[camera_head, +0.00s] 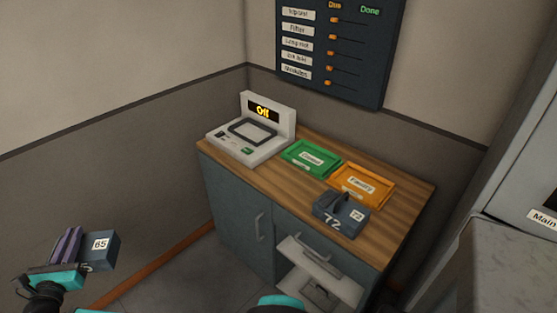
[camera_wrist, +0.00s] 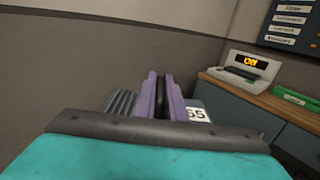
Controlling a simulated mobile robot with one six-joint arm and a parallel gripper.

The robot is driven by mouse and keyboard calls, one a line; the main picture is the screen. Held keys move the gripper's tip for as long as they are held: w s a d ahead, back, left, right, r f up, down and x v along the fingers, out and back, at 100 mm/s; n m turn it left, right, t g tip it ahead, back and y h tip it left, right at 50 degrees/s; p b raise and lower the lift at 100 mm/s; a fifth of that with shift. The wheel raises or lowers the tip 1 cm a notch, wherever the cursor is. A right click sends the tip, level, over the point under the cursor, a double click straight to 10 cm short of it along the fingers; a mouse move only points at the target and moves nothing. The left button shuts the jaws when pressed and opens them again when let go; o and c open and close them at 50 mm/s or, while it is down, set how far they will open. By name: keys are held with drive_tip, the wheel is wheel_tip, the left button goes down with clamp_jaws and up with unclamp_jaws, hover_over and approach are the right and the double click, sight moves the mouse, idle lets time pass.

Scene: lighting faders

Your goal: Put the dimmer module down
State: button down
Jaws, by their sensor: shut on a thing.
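My gripper (camera_head: 66,246) is at the lower left in the head view, left of the cabinet and clear of it. Its purple fingers are shut on a dark grey dimmer module (camera_head: 102,250) with a white label reading 65. In the wrist view the fingers (camera_wrist: 158,95) hide the module's middle; its label (camera_wrist: 197,114) and ribbed left side show. A second dark module (camera_head: 341,208), marked 72, sits at the front edge of the wooden cabinet top (camera_head: 400,217). A green tray (camera_head: 311,157) and an orange tray (camera_head: 361,183) lie behind it.
A white tester (camera_head: 251,131) with a display reading Off stands at the cabinet's left end. An open drawer (camera_head: 318,270) juts out from the cabinet front. A board with sliders (camera_head: 340,45) hangs on the wall. A grey cabinet (camera_head: 520,150) stands at right.

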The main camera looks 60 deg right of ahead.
drive_tip(key=shift+d+r, duration=0.1)
drive_tip(key=shift+d, duration=0.1)
drive_tip(key=s+d+m+g+h, duration=0.1)
drive_tip(key=s+d+m+g, duration=0.15)
drive_tip(key=d, duration=0.95)
drive_tip(key=s+d+m+g+h, duration=0.1)
drive_tip(key=s+d+g, duration=0.2)
drive_tip(key=d, duration=0.9)
drive_tip(key=s+d+m+g+h, duration=0.2)
drive_tip(key=d, duration=1)
drive_tip(key=s+d+m+g, duration=0.5)
drive_tip(key=s+d+g, duration=0.3)
drive_tip(key=s+d, duration=1.9)
drive_tip(key=shift+s+d+r+y, duration=0.3)
drive_tip(key=shift+s+r, duration=0.15)
drive_tip(key=shift+s, duration=0.55)
drive_tip(key=shift+f+g, duration=0.1)
drive_tip(key=shift+g, duration=0.15)
